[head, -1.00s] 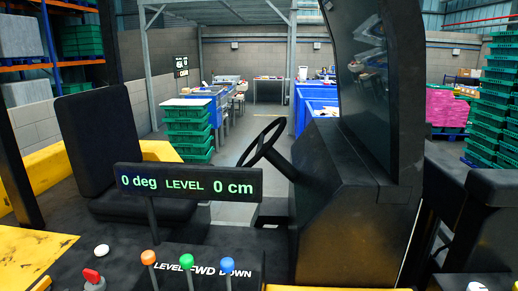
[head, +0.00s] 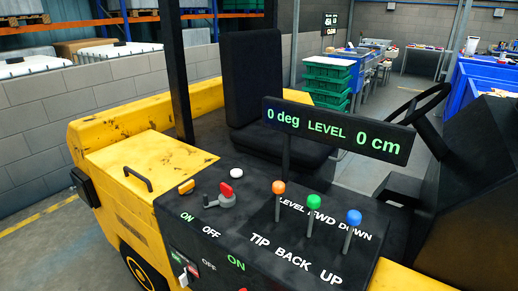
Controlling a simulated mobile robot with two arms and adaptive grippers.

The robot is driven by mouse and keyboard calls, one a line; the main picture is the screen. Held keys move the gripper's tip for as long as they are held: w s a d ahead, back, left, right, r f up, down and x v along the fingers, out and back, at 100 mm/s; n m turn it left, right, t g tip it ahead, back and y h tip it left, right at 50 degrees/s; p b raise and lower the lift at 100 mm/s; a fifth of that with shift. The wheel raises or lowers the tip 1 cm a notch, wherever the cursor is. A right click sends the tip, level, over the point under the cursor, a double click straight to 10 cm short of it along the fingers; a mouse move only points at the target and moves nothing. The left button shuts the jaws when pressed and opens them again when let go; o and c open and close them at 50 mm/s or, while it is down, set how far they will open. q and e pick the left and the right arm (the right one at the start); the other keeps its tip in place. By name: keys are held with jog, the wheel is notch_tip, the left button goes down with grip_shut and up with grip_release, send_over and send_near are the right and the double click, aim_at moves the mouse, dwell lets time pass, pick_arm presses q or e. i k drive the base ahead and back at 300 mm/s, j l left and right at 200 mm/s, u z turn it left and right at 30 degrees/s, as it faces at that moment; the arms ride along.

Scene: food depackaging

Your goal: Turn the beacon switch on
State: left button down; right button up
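A black control console (head: 250,225) of a yellow forklift is in the head view. An orange knob (head: 186,187) sits at its left, with ON and OFF lettering in front. Beside it is a red-topped lever or key switch (head: 225,190) and a round white button (head: 236,173). On the console's front face, a small pale switch (head: 183,277) shows near red and green marks, partly cut off by the bottom edge. I cannot tell which of these is the beacon switch. Neither of my grippers is in view.
Orange, green and blue levers (head: 314,203) stand on the console's right. A display (head: 338,130) reads 0 deg LEVEL 0 cm. Behind are a black seat (head: 252,75) and steering wheel (head: 425,102). A yellow cover with a handle (head: 138,179) lies left. Open floor shows far left.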

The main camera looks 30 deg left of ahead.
aim_at(186, 189)
jog(key=u, duration=1.45)
